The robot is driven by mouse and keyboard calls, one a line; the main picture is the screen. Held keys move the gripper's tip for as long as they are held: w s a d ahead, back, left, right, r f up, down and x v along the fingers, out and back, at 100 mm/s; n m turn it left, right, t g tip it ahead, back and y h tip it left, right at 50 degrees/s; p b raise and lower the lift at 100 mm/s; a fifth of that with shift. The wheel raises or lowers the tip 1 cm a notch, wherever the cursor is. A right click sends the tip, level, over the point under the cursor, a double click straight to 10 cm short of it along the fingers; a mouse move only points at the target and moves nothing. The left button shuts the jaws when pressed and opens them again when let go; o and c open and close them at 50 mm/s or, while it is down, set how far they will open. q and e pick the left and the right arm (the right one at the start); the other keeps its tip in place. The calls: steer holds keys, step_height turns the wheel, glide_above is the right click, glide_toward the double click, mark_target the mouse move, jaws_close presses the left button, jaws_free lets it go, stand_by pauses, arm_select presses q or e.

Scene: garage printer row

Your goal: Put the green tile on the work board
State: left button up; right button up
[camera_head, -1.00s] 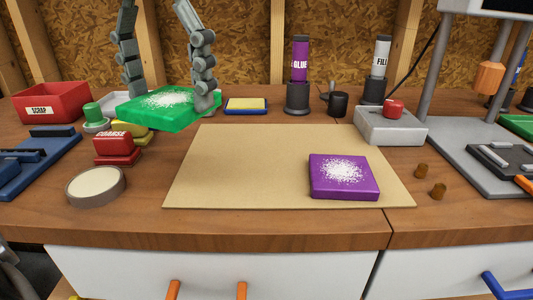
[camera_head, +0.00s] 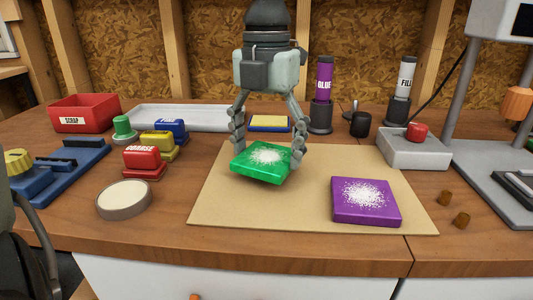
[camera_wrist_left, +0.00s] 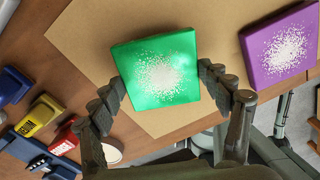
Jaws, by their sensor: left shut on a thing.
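The green tile (camera_head: 262,162) has a white speckled patch on top. My left gripper (camera_head: 268,150) is shut on it, with a finger on each of two opposite sides. The tile is slightly tilted and over the left back part of the tan work board (camera_head: 290,210). I cannot tell for sure whether its lower edge touches the board. In the left wrist view the green tile (camera_wrist_left: 158,70) sits between the fingers, with the board (camera_wrist_left: 85,40) beneath. My right gripper is not in view.
A purple tile (camera_head: 366,203) lies on the board's front right. A white tray (camera_head: 185,118) is at the back left. Sanding blocks, including a red one (camera_head: 143,160), and a round dish (camera_head: 124,199) stand left of the board. The board's front left is clear.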

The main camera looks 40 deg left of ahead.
arm_select(q)
steer(key=shift+f, duration=0.8)
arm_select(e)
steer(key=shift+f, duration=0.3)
arm_select(q)
steer(key=shift+f, duration=0.1)
steer(key=shift+f, duration=0.1)
steer(key=o, duration=1.1)
steer(key=shift+o, duration=0.7)
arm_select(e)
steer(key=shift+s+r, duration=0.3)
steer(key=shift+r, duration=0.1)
